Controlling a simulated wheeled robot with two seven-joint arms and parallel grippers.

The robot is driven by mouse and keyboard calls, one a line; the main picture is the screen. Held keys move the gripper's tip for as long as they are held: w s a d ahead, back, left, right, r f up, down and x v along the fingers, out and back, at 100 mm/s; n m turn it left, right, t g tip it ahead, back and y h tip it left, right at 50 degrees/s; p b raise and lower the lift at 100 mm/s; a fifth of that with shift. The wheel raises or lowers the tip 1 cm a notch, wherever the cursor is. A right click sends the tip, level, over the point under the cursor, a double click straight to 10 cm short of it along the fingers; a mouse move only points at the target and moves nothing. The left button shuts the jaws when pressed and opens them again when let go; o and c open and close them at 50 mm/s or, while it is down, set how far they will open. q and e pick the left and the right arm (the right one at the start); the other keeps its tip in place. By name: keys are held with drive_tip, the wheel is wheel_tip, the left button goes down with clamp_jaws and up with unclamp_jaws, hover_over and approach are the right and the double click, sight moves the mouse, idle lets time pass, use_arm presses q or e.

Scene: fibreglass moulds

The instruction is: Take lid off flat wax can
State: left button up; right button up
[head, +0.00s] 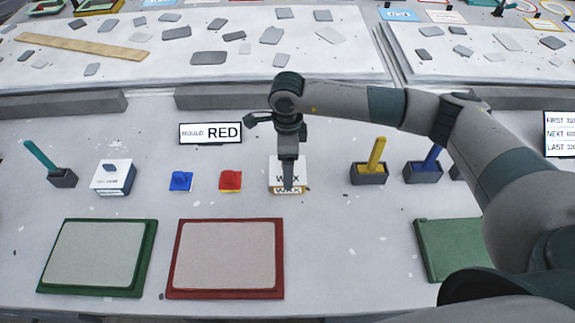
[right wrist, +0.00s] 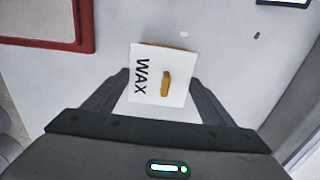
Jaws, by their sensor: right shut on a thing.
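The flat wax can (head: 303,189) stands on the grey table, with a white top marked WAX and a yellowish front edge. Its white lid (right wrist: 150,62) fills the middle of the right wrist view and carries a small ochre bar. An ochre edge of the can (right wrist: 180,48) shows just past the lid. My right gripper (head: 287,184) points straight down over the can. In the right wrist view its fingers (right wrist: 160,82) lie on both sides of the lid, shut on it. I cannot tell whether the lid is raised off the can. My left gripper is not in view.
Left of the can are a red block (head: 230,181), a blue block (head: 181,181) and a white-topped box (head: 113,177). Brush holders (head: 369,175) stand to its right. A red-framed mould (head: 226,293) and a green-framed one (head: 90,291) lie in front.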

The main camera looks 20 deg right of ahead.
drive_tip(key=shift+r+b, duration=0.3)
drive_tip(key=shift+r, duration=0.15)
drive_tip(key=r, duration=0.1)
drive_tip(key=r+b, duration=0.2)
drive_tip(key=shift+s+d+r, duration=0.1)
drive_tip(key=shift+s+d, duration=0.05)
drive_tip(key=shift+s, duration=0.1)
drive_tip(key=s+r, duration=0.1)
drive_tip(key=s+d+b, duration=0.1)
drive_tip(key=s+d+r, duration=0.1)
drive_tip(key=s, duration=0.1)
drive_tip(key=shift+d+r+b, duration=0.25)
drive_tip(key=shift+r+b, duration=0.1)
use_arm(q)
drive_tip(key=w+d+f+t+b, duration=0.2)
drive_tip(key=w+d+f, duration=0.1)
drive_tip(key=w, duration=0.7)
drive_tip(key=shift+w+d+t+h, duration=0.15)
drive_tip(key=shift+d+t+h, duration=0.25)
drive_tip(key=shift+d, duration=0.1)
use_arm(e)
drive_tip(key=s+d+r, duration=0.3)
drive_tip(key=s+r, duration=0.1)
drive_tip(key=s, duration=0.1)
drive_tip(key=shift+s+d, duration=0.15)
drive_tip(key=shift+s, duration=0.1)
